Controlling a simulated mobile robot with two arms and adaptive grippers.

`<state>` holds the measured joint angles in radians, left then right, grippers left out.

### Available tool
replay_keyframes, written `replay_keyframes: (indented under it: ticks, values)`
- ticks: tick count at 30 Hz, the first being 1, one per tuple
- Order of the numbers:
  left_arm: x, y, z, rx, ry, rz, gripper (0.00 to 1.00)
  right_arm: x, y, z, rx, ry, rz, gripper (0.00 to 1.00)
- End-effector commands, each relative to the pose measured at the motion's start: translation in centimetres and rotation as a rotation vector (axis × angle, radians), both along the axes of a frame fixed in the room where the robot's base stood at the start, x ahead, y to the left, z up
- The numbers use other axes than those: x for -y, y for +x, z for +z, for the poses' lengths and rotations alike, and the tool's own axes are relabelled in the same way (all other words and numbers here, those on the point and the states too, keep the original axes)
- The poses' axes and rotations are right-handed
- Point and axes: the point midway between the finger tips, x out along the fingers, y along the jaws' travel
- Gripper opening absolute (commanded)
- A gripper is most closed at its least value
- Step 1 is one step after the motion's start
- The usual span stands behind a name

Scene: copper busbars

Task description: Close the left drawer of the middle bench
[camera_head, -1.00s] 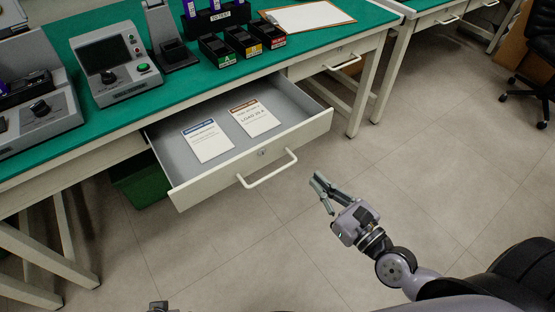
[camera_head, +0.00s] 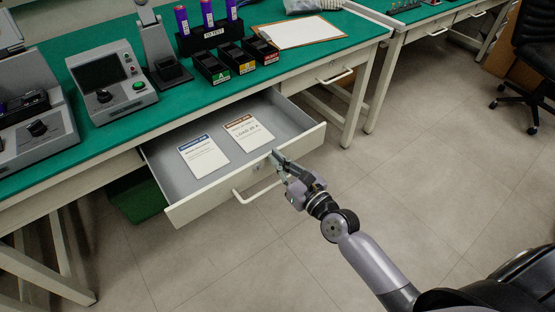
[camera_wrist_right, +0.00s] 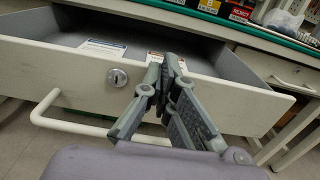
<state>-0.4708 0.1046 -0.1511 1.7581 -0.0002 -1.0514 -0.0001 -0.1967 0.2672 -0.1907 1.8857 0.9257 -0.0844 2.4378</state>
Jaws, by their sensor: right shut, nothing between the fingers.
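The left drawer (camera_head: 190,209) of the middle bench is pulled out, with two printed cards (camera_head: 204,156) lying inside. Its white bar handle (camera_head: 243,198) and round lock (camera_wrist_right: 117,77) are on the front panel. My right gripper (camera_head: 275,155) is shut and empty at the drawer front, right of the lock. In the right wrist view the fingertips (camera_wrist_right: 165,62) overlap the panel's upper edge; I cannot tell whether they touch it. The fingers and wrist hide part of the panel and handle. My left gripper is not in view.
The green bench top (camera_head: 110,112) carries test devices (camera_head: 112,82), small labelled bins (camera_head: 211,66) and a clipboard (camera_head: 300,32). A closed drawer (camera_head: 330,72) is at right. A green bin (camera_head: 137,197) stands under the bench. The floor in front is clear apart from my arm.

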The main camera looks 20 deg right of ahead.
Motion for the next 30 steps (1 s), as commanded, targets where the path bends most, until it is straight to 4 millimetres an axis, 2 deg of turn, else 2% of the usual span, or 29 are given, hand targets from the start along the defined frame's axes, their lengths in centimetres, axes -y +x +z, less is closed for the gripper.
replay_keyframes:
  ticks: [11, 16, 20, 26, 30]
  values:
    - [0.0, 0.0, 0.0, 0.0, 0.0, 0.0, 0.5, -0.1, 0.2, 0.0, 0.001, 0.0, 0.0, 0.0]
    - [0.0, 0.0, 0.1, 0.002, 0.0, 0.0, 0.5, -0.4, 1.3, 0.1, 0.001, 0.0, 0.0, 0.0]
    - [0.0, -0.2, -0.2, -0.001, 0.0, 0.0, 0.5, -1.1, 3.4, 0.2, 0.003, 0.002, -0.001, 0.0]
    - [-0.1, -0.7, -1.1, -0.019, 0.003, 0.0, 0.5, -2.6, 8.0, 0.1, 0.003, 0.003, 0.0, 0.0]
    - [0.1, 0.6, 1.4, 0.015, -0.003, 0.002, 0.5, -3.8, 11.4, 0.0, 0.003, 0.003, 0.002, 0.0]
